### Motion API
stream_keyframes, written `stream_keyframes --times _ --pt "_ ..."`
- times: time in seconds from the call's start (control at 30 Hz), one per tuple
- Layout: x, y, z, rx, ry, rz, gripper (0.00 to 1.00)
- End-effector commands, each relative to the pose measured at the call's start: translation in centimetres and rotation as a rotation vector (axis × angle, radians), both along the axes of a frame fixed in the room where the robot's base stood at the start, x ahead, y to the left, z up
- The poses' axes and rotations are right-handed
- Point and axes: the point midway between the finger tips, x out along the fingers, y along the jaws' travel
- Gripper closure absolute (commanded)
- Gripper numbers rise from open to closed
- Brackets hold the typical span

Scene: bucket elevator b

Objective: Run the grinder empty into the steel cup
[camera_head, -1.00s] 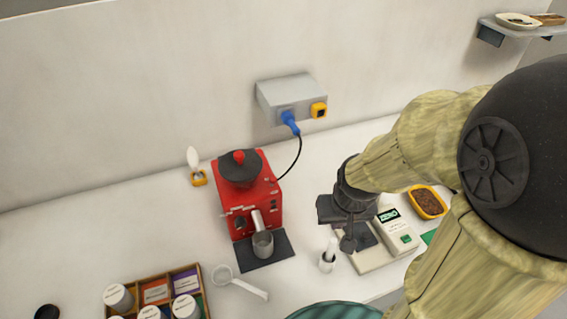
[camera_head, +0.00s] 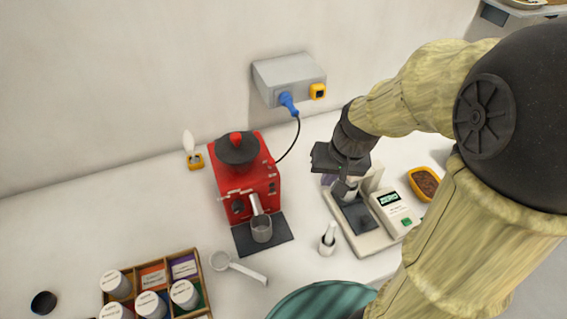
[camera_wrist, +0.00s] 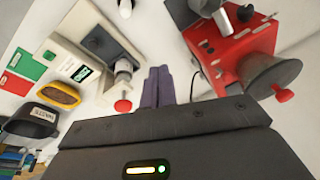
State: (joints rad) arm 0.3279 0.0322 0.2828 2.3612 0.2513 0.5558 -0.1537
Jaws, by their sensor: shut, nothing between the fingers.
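The red grinder (camera_head: 246,188) stands at the middle of the counter, with a dark lid and red knob (camera_head: 236,140) on its hopper. Its metal spout points down to the steel cup (camera_head: 261,229), which sits upright on a dark mat (camera_head: 280,232) in front. The cup's inside is too small to read. The grinder also shows at the upper right of the wrist view (camera_wrist: 235,48). My gripper (camera_head: 329,180) is right of the grinder, above the scale's left side, apart from the grinder and cup. Its two purple fingers (camera_wrist: 158,72) are together and empty in the wrist view.
A blue plug (camera_head: 289,103) and yellow switch (camera_head: 318,91) are on the wall box. The scale (camera_head: 375,243) carries a metal device with a red ball, seen in the wrist view (camera_wrist: 123,105).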

Motion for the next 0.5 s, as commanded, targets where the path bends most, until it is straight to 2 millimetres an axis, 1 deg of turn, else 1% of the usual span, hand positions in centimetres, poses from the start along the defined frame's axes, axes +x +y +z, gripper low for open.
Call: stream_keyframes --times 0.03,0.1,0.23,0.33,0.5 --pt "1.0 0.0 0.3 0.036 -0.005 -0.015 1.00" --pt "2.2 0.5 1.2 0.091 -0.010 -0.022 1.00" --pt "3.9 1.5 2.9 0.183 -0.026 -0.019 1.00" --pt "4.7 1.9 3.9 0.227 -0.036 -0.013 1.00" --pt "4.9 2.2 4.4 0.246 -0.039 -0.008 1.00"
